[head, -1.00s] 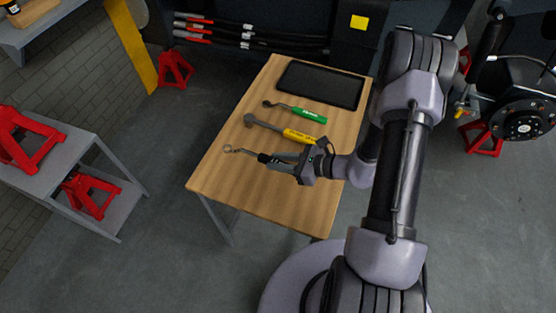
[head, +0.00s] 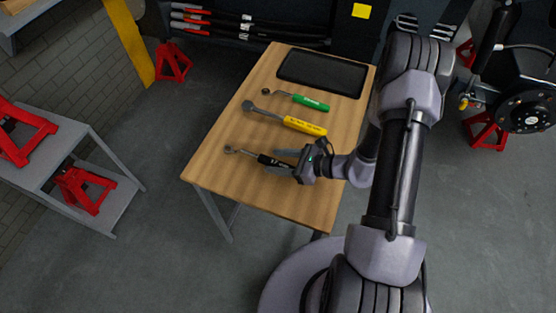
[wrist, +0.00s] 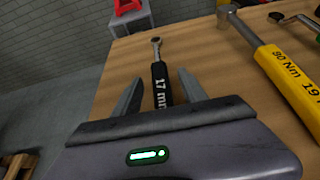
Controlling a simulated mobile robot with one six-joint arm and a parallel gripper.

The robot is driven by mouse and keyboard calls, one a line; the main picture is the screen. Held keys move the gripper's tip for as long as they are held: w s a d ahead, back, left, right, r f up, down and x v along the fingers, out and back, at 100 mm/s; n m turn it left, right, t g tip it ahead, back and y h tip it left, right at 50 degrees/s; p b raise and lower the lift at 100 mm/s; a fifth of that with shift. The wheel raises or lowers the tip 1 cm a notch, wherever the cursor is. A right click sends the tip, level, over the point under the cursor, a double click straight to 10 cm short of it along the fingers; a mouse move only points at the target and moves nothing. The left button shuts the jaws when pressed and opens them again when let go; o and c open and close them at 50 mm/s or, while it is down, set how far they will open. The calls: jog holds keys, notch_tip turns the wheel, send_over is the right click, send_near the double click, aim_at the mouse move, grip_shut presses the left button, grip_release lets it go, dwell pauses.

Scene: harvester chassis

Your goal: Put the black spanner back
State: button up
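The black spanner (head: 265,159) lies on the wooden table (head: 215,170) near its front. Its ring end points left in the head view, and its black handle, marked "17 mm", shows in the wrist view (wrist: 160,88). My gripper (head: 271,160) is low over the handle. Its two fingers are apart, one on each side of the handle, with gaps visible in the wrist view (wrist: 161,76). The handle's rear end is hidden by my gripper body in the wrist view.
A yellow torque wrench (head: 303,126) and a green-handled tool (head: 310,103) lie behind the spanner, roughly parallel. A black tray (head: 322,72) is at the table's back. Red jack stands (head: 173,62) and a grey shelf (head: 118,205) stand to the left.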

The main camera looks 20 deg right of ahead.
jog(key=p+v, duration=0.4)
jog(key=v, duration=1.3)
jog(key=shift+s+p, duration=0.25)
jog(key=shift+p, duration=0.1)
jog(key=shift+r, duration=0.15)
